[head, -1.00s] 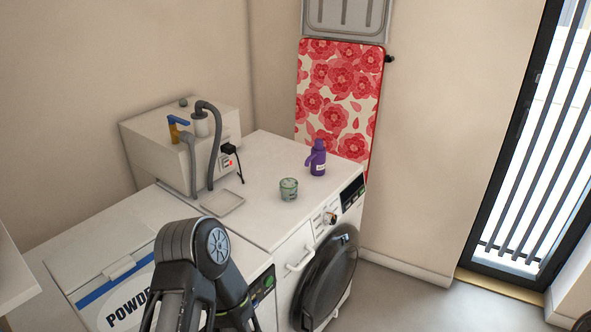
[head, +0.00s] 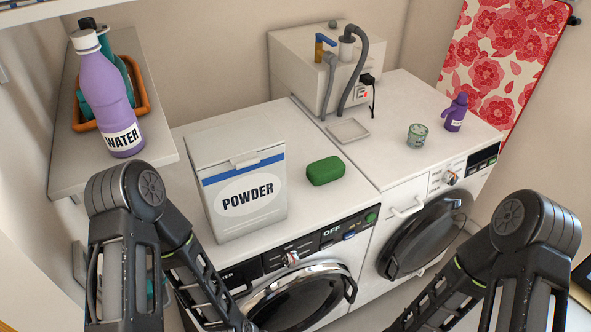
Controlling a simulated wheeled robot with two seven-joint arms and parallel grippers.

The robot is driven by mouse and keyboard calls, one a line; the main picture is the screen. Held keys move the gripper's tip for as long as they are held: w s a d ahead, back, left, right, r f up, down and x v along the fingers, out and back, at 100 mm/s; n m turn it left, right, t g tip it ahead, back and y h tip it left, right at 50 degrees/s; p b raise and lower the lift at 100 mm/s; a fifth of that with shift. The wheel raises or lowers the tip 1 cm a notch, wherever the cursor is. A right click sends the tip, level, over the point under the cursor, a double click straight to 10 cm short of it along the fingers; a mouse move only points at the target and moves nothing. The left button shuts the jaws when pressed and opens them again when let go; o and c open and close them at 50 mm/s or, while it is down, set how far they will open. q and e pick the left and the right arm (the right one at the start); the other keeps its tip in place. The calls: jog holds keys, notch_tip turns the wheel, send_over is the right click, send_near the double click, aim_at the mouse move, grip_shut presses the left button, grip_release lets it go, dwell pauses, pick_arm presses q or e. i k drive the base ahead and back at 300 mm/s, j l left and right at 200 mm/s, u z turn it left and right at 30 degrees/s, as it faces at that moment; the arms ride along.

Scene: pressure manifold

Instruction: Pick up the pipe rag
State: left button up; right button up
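I cannot make out a rag in the head view. The white pump box (head: 292,62) stands at the back on the machine tops. It carries grey pipes (head: 362,68), a blue-handled tap (head: 322,45) and a small unit with a red display (head: 362,94). No cloth shows on the pipes. A shallow pale tray (head: 348,131) lies in front of the box. Both my arms show at the bottom of the view, left and right, but their grippers are outside the picture.
A white powder box (head: 240,185) and a green block (head: 325,171) are on the left machine. A glass jar (head: 417,136) and a purple bottle (head: 455,112) are on the right machine. A purple water bottle (head: 105,95) and an orange basket (head: 145,88) are on the shelf (head: 80,178).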

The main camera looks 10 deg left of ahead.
aim_at(323, 172)
jog(key=l, duration=0.65)
jog(key=i+l, duration=0.15)
jog(key=l, duration=1.1)
jog(key=u, duration=1.75)
